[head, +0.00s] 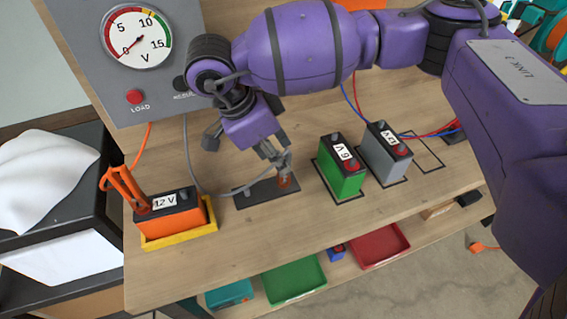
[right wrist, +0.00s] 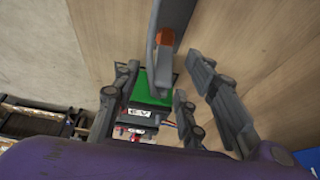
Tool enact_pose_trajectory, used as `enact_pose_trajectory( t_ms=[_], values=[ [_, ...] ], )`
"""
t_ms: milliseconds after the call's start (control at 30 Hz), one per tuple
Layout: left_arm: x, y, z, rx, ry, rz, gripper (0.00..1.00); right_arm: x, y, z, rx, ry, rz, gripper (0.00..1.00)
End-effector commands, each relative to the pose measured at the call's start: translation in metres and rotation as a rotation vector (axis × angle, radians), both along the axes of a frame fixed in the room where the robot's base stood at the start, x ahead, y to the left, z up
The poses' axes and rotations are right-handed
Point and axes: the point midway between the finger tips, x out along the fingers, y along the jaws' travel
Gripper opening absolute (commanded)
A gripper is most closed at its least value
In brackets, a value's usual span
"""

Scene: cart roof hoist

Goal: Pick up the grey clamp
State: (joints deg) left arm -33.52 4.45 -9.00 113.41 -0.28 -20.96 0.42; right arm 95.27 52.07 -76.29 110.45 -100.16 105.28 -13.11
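The grey clamp (head: 284,180), with a copper-orange part, is at the right end of a dark pad (head: 254,196) on the wooden bench. A grey cable runs to its area from the meter box. My right gripper (head: 246,152) is just above and behind it, fingers spread and empty. In the right wrist view the clamp (right wrist: 166,50) appears ahead of the open fingers (right wrist: 163,68), roughly between them. Contact is not visible. The fingers partly hide the clamp in the head view. My left gripper is not in view.
An orange 12 V battery (head: 172,218) with an orange clamp (head: 124,186) sits in a yellow tray at left. A green 6 V battery (head: 340,170) and a grey battery (head: 385,158) stand to the right. The meter box (head: 140,80) is behind. Bare bench lies in front.

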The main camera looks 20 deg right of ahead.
Motion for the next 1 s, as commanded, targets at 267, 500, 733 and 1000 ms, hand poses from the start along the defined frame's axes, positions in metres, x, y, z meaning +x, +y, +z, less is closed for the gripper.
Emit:
enact_pose_trajectory(
  t_ms=[267, 500, 733, 1000],
  values=[
    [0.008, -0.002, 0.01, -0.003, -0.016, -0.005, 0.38, 0.0, -0.017, -0.033, -0.001, -0.001, -0.002, 0.39],
    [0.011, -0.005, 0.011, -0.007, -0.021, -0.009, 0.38, 0.0, -0.019, -0.038, 0.0, 0.0, -0.001, 0.39],
    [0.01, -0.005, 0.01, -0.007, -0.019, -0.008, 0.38, 0.0, -0.019, -0.037, 0.0, -0.001, -0.002, 0.15],
    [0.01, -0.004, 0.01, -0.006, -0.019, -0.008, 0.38, 0.0, -0.019, -0.037, 0.0, 0.0, -0.001, 0.0]
  ],
)
